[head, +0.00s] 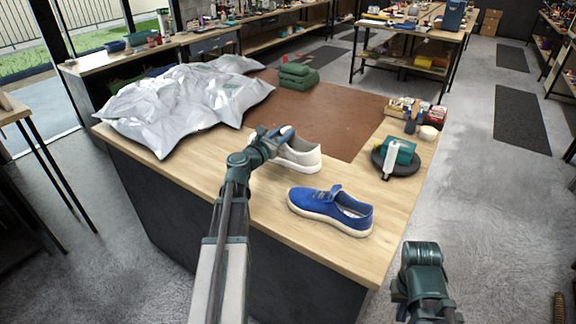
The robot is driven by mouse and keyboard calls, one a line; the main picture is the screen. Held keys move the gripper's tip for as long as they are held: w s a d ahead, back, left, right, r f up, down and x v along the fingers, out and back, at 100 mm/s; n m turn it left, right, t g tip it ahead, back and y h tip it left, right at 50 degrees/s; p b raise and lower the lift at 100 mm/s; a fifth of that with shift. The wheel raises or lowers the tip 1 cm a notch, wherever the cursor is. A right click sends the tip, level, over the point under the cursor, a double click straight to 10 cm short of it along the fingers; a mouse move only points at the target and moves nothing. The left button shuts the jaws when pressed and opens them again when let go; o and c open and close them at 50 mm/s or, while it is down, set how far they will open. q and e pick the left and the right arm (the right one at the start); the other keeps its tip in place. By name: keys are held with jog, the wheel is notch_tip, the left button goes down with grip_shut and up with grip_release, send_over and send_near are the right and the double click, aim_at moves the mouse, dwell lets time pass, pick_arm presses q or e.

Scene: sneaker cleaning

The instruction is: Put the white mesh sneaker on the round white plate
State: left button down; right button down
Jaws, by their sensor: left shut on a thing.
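I cannot tell whether the sole touches the table. I cannot make out a round white plate. A dark round plate (379,161) at the right holds a teal block and a white bottle. Of my right arm, only dark links show at the lower right; its fingertips are not visible.
A blue sneaker (325,205) lies in front of the white one. Green folded items (298,78) sit on the brown mat (325,120), otherwise mostly clear. Small boxes and a pale rounded item (428,132) stand at the right.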

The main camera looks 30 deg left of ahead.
aim_at(280, 157)
pick_arm(q)
notch_tip(280, 157, down, 4)
jog(key=b, duration=0.3)
jog(key=shift+f, duration=0.2)
jog(key=shift+f+b, duration=0.1)
jog(key=shift+b, duration=0.2)
notch_tip(280, 157, down, 4)
jog(key=b, duration=0.3)
jog(key=shift+b, duration=0.35)
jog(key=shift+r, duration=0.3)
jog(key=c, duration=0.6)
grip_release()
jog(key=shift+o, duration=0.4)
jog(key=s, duration=1.2)
jog(key=shift+a, duration=0.45)
